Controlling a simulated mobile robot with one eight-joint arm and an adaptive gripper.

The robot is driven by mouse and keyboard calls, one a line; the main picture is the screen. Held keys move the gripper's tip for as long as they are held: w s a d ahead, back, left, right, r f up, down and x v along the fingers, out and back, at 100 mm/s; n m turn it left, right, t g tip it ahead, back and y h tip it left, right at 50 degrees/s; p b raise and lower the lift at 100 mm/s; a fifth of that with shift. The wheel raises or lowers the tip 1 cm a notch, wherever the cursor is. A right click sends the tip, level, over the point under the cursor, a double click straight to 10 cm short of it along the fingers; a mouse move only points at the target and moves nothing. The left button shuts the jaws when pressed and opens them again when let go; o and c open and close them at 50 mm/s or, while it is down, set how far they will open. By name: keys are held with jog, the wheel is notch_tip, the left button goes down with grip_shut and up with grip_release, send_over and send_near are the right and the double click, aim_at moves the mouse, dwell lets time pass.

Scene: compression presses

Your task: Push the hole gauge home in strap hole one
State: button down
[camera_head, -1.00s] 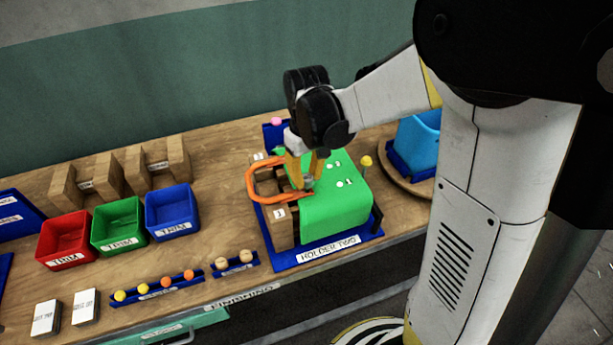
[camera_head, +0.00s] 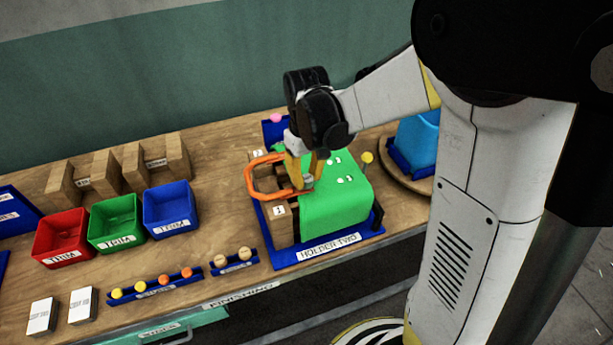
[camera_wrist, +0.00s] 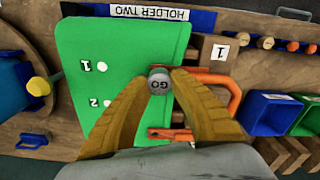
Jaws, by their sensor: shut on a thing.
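My gripper (camera_wrist: 158,82) is shut on the hole gauge (camera_wrist: 157,77), a small grey cylinder with GO on its top. In the head view the gauge (camera_head: 308,182) is at the left edge of a green panel (camera_head: 330,210), beside one end of an orange loop (camera_head: 249,180). The wrist view shows white dots by the numbers 1 (camera_wrist: 102,67) and 2 (camera_wrist: 108,103) on the green panel. The gauge's lower end is hidden, so I cannot tell how deep it sits or whether it is in a hole.
The blue HOLDER TWO tray (camera_head: 330,250) bears the green panel and a wooden block marked 1 (camera_head: 281,210). A yellow knob (camera_head: 367,157) stands at the right. Red (camera_head: 62,250), green (camera_head: 117,235) and blue (camera_head: 168,222) bins stand left, with bare wood between.

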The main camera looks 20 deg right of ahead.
jog(key=shift+f+b, duration=0.55)
jog(key=shift+f, duration=0.15)
jog(key=c, duration=1.2)
grip_release()
notch_tip(320, 180, up, 12)
jog(key=shift+r, duration=0.1)
jog(key=shift+s, duration=0.1)
jog(key=m+t+b, duration=0.3)
jog(key=t+b, duration=0.4)
jog(key=b, duration=0.1)
send_near(307, 177)
jog(key=s+f, duration=0.1)
jog(key=s, duration=0.1)
jog(key=s+f, duration=0.4)
jog(key=s, duration=0.1)
jog(key=shift+s+f, duration=0.15)
